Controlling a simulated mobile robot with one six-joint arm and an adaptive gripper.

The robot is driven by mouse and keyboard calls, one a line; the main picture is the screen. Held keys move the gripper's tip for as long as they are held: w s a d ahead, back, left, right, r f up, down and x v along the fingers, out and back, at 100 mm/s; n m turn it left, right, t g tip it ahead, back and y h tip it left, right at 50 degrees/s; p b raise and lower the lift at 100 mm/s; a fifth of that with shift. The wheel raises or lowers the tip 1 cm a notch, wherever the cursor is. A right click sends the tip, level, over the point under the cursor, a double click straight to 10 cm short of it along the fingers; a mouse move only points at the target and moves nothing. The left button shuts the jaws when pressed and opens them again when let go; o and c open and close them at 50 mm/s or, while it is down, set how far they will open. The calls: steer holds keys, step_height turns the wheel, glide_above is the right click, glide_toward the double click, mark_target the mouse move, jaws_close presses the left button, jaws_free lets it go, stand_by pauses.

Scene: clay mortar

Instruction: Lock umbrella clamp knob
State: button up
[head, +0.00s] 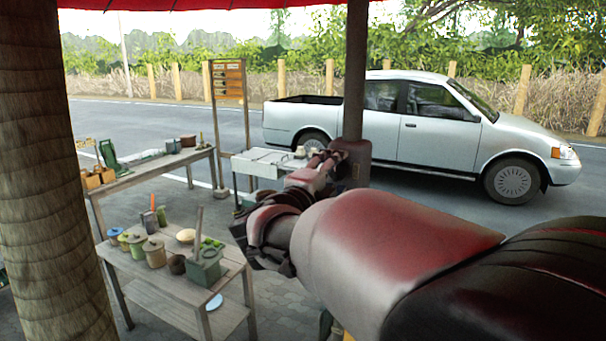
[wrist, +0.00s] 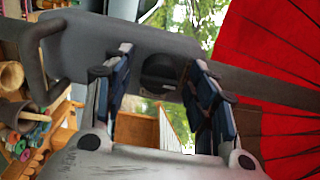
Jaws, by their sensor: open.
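The dark umbrella pole (head: 355,70) stands upright in the head view, with a dark clamp (head: 357,155) around it. In the wrist view the clamp is a grey block (wrist: 95,45) with a round black knob (wrist: 171,73) on its face. My gripper (wrist: 160,82) is open, its two blue-grey fingers at either side of the knob. I cannot tell whether they touch it. In the head view my gripper (head: 325,163) reaches the clamp from the left and front, and its fingers are partly hidden. The red umbrella canopy (wrist: 275,60) fills the right of the wrist view.
A wooden table (head: 165,282) with pots and a green box stands at lower left. A second table (head: 140,178) and a white one (head: 262,160) stand behind. A thick post (head: 45,170) is at far left. A silver pickup (head: 430,135) is parked beyond the pole.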

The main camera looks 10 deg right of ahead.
steer(key=v, duration=1.2)
